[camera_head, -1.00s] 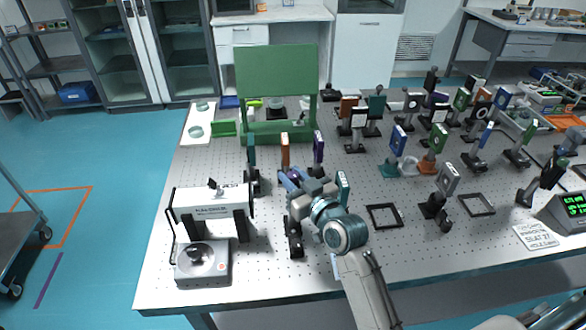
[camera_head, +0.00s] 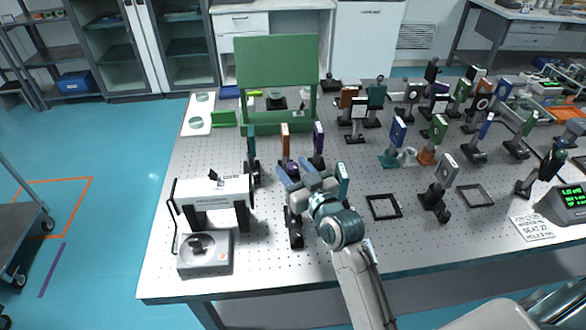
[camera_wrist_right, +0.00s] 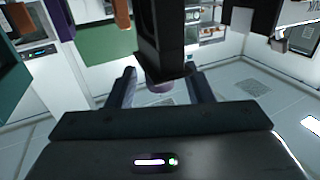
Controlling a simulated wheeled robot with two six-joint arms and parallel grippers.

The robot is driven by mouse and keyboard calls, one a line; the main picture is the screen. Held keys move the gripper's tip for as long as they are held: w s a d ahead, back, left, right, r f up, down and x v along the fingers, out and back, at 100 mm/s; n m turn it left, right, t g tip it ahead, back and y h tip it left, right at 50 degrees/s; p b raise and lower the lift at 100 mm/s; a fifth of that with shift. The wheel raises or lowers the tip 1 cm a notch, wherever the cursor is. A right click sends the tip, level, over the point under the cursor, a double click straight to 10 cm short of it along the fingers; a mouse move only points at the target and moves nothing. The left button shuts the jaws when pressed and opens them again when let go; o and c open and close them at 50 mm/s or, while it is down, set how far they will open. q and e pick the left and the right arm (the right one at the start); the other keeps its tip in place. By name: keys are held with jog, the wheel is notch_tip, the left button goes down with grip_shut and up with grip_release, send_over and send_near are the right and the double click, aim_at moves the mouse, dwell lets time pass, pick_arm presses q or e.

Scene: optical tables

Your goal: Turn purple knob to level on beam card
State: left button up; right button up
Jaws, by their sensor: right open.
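The purple knob (camera_wrist_right: 160,87) shows in the right wrist view, at the lower end of a dark mount (camera_wrist_right: 160,35). My right gripper (camera_wrist_right: 162,92) is open, with one finger on each side of the knob; I cannot tell whether either touches it. In the head view my right gripper (camera_head: 294,172) is over the middle of the optical table, among the upright mounts, and largely hides the knob. I cannot pick out the beam card with certainty. My left gripper is not in view.
A teal plate (camera_head: 251,141), an orange plate (camera_head: 285,141) and a purple plate (camera_head: 318,140) stand close beyond the gripper. A white instrument (camera_head: 212,189) is at left. A green panel (camera_head: 276,62) stands behind. Empty black frames (camera_head: 384,207) lie at right.

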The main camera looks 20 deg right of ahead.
jog(key=s+d+b, duration=0.1)
jog(key=s+b, duration=0.1)
jog(key=s, duration=0.8)
jog(key=shift+d+b, duration=0.25)
jog(key=shift+b, duration=0.1)
jog(key=shift+f, duration=0.1)
